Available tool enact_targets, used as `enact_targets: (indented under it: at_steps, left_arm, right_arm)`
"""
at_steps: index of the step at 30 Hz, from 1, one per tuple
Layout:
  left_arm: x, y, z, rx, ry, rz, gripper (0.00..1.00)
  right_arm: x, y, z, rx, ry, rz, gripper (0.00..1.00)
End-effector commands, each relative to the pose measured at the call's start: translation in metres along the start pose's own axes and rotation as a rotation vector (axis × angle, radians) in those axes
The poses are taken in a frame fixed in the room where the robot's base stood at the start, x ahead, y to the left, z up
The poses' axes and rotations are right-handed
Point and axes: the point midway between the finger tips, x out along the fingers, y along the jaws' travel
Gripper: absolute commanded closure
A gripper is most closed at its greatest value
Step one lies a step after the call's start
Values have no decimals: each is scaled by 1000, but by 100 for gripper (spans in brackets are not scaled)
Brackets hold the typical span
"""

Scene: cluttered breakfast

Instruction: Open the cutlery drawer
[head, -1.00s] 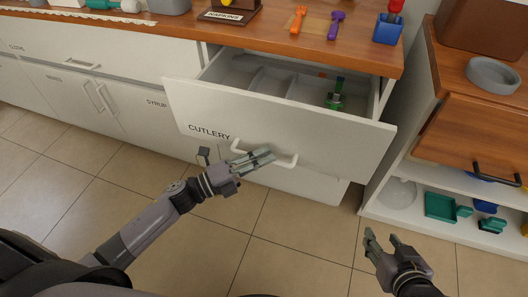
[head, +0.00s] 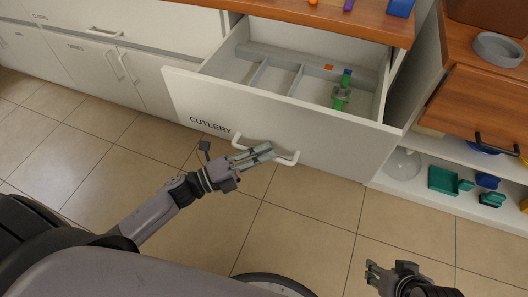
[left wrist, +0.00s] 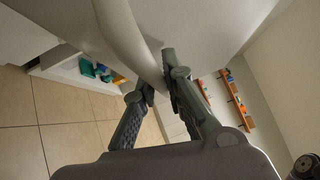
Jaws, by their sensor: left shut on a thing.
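The white cutlery drawer (head: 285,115), marked CUTLERY, stands pulled well out of the counter. Its inside shows dividers and a green and blue item (head: 341,92) lying in the right part. My left gripper (head: 262,153) is shut on the white bar handle (head: 284,160) at the drawer's front. In the left wrist view the two fingers (left wrist: 155,85) close around the handle (left wrist: 137,45). My right gripper (head: 373,273) is low at the right, apart from the drawer, with its fingers spread and nothing between them.
A wooden counter top (head: 330,22) runs above the drawer. At the right a shelf unit has a dark handle (head: 497,145), a grey bowl (head: 497,49) on top and a green tray (head: 443,181) below. Tiled floor (head: 300,225) is clear in front of the drawer.

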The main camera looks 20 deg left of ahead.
Motion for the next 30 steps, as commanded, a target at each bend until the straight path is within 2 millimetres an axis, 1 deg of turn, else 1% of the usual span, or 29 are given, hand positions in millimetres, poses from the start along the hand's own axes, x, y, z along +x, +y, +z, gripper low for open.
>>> enact_targets:
  at_steps: [3,4,13,23,26,30]
  left_arm:
    - [-1,2,0,2,-1,5,100]
    - [-1,2,0,2,-1,5,88]
    - [0,1,0,1,-1,3,68]
    - [-2,1,0,0,-1,2,68]
    - [-12,1,0,-2,-2,4,68]
    - [-38,2,0,-2,-2,6,68]
  right_arm:
    - [0,0,0,0,0,0,60]
    - [0,0,0,0,1,0,60]
    - [0,0,0,0,1,0,60]
    - [0,0,-1,-1,3,-2,60]
    - [0,0,-1,-1,3,-1,60]
    - [0,0,-1,0,3,-1,60]
